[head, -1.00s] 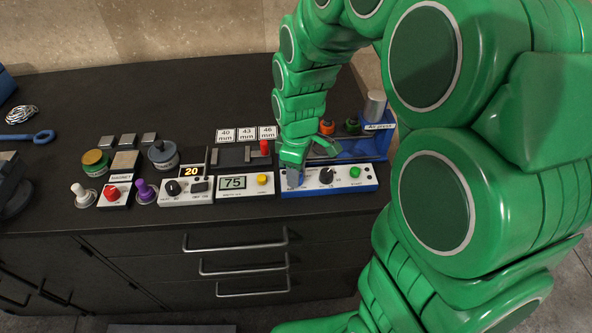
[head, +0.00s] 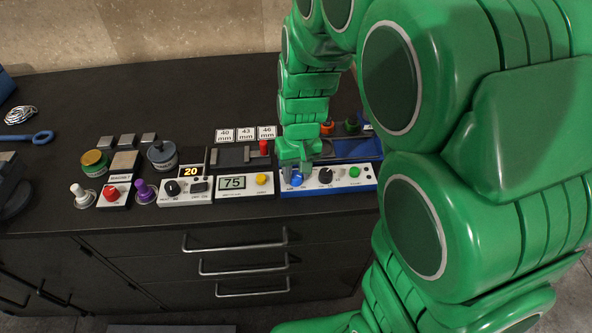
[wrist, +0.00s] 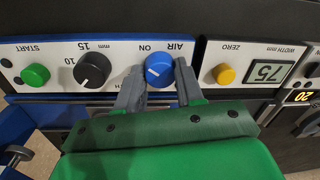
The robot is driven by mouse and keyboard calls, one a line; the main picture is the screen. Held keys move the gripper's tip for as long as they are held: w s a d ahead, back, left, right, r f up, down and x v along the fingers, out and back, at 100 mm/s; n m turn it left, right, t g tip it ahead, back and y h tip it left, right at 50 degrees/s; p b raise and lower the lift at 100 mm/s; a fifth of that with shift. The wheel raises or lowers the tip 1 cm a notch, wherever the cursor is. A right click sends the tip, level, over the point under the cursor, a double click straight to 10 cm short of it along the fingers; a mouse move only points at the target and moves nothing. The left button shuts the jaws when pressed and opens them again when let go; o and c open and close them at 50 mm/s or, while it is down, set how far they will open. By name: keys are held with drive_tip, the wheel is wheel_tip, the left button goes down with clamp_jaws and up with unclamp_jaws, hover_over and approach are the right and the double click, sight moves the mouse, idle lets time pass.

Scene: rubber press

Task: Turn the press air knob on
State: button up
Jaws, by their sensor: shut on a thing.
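The blue air knob (wrist: 159,70) sits on the white press panel (wrist: 120,53) under the label AIR, with ON printed beside it. In the head view the knob (head: 297,180) shows at the left end of the panel, just below my gripper. My gripper (wrist: 160,82) has its two grey fingers on either side of the knob and is shut on it. The white pointer line on the knob is small, and I cannot tell exactly which mark it points to.
On the same panel are a black mm knob (wrist: 92,69) and a green START button (wrist: 35,75). The width gauge with a yellow ZERO button (wrist: 225,74) stands close by. Blue press parts (head: 357,148) lie behind the panel.

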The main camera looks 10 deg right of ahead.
sight(298, 175)
drive_tip(key=shift+m, duration=2.1)
drive_tip(key=o, duration=1)
drive_tip(key=shift+o, duration=0.2)
drive_tip(key=r, duration=0.6)
drive_tip(key=shift+d+r, duration=0.2)
drive_tip(key=shift+r, duration=0.05)
drive_tip(key=shift+s+r, duration=0.1)
drive_tip(key=shift+r, duration=0.55)
